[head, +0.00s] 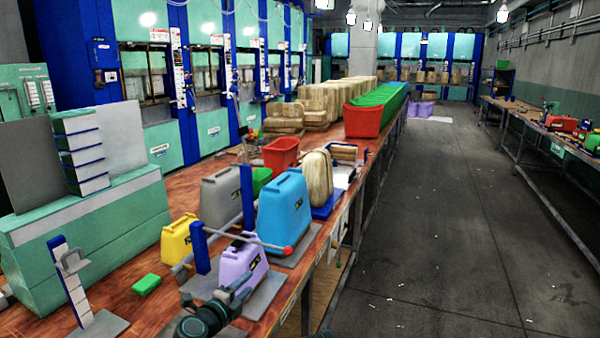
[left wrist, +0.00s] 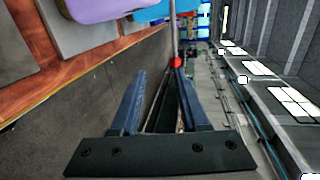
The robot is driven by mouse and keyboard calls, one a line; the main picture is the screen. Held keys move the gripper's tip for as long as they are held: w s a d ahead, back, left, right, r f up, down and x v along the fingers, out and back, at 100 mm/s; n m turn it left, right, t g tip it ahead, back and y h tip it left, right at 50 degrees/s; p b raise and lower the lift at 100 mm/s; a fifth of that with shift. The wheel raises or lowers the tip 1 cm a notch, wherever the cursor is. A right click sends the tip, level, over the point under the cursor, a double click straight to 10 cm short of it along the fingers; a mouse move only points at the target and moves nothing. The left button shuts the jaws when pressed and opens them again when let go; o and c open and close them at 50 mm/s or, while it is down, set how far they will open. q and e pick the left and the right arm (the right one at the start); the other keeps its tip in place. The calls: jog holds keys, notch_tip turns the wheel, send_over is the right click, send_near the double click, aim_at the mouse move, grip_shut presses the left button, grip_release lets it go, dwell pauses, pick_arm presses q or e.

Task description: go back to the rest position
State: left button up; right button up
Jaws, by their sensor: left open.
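My left gripper (head: 241,283) is low in the head view, over the bench's near edge, in front of the purple canister (head: 240,265). In the left wrist view its two dark blue fingers (left wrist: 160,85) are spread apart with nothing held between them. A lever with a red ball end (head: 288,250) sticks out past the purple canister. In the left wrist view the red ball (left wrist: 176,62) shows beyond the fingertips. My right gripper is not in view.
A blue canister (head: 285,208), a yellow one (head: 179,238) and a grey one (head: 219,195) stand on the wooden bench (head: 120,290).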

pick_arm(q)
jog(key=s+d+f+n+g+h+p, duration=0.1)
jog(key=s+d+f+n+g+p, duration=0.1)
jog(key=s+d+f+n+g, duration=0.7)
jog(key=s+f+n+g+y+p, duration=0.1)
jog(key=s+f+n+g+y, duration=0.1)
jog(key=s, duration=0.5)
jog(key=s+f+n+g+y+p, duration=0.1)
jog(key=s+f+n+g+y, duration=0.1)
jog(key=s+n+g+y, duration=0.2)
jog(key=s+n+y, duration=0.1)
jog(key=s+n, duration=0.2)
jog(key=shift+s+a+f+n+y, duration=0.2)
jog(key=shift+a+f+n+y, duration=0.1)
jog(key=shift+a+y, duration=0.1)
